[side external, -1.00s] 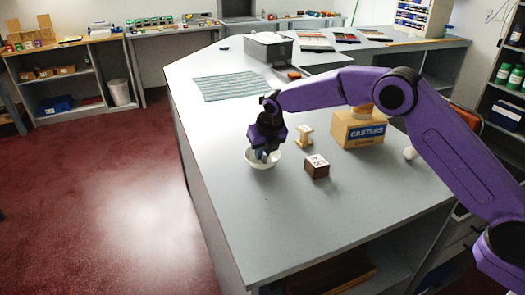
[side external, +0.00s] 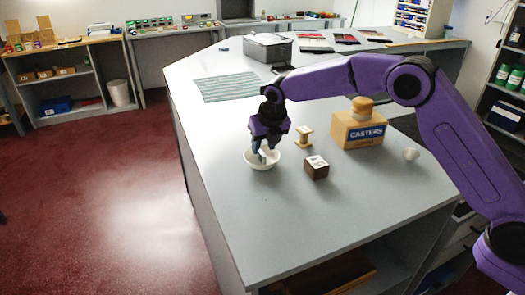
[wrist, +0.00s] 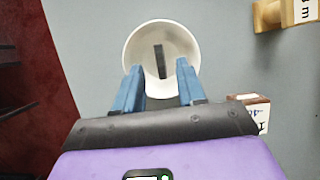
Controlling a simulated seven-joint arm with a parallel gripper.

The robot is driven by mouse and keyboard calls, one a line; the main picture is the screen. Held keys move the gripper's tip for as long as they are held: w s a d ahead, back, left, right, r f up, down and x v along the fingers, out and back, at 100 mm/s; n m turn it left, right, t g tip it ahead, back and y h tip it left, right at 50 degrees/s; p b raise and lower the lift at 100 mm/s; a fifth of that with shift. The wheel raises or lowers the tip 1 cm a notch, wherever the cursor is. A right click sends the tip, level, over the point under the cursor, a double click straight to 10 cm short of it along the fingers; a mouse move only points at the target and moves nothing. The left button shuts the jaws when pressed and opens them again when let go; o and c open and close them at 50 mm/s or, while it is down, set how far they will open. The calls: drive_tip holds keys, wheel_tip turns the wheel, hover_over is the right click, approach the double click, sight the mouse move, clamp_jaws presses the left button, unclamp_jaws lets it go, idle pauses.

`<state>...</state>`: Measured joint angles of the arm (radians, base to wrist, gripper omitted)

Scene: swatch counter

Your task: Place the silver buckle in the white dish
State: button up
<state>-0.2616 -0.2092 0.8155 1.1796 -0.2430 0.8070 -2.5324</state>
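The white dish (side external: 249,163) stands on the grey counter, and it also shows in the wrist view (wrist: 133,42). A narrow dark grey piece, which looks like the silver buckle (wrist: 160,62), lies inside the dish in the wrist view. My gripper (side external: 264,153) is over the dish, pointing down. In the wrist view its two blue fingers (wrist: 158,78) are spread apart at the near rim, with a gap on each side of the buckle. The fingers partly hide the dish in the side view.
A brown block with a white label (side external: 316,168) stands close to the right of the dish. A wooden spool-like stand (side external: 304,137) is just behind it. The counter in front is clear.

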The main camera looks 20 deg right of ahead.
drive_tip(key=v, duration=0.8)
drive_tip(key=s+d+m+g, duration=0.1)
drive_tip(key=s+d+m, duration=0.2)
drive_tip(key=s+m, duration=0.55)
drive_tip(key=s+d+m+g, duration=0.2)
drive_tip(key=s+d+m, duration=0.15)
drive_tip(key=s, duration=1.05)
drive_tip(key=s+d+f+m, duration=0.1)
drive_tip(key=s+d+m, duration=0.4)
drive_tip(key=s, duration=0.6)
drive_tip(key=s+d+f+m+g, duration=0.1)
drive_tip(key=s+d+f+m, duration=0.1)
drive_tip(key=s+d+m, duration=0.4)
drive_tip(key=s+d, duration=0.2)
drive_tip(key=s, duration=0.3)
drive_tip(key=shift+d+f, duration=0.2)
drive_tip(key=shift+d, duration=0.15)
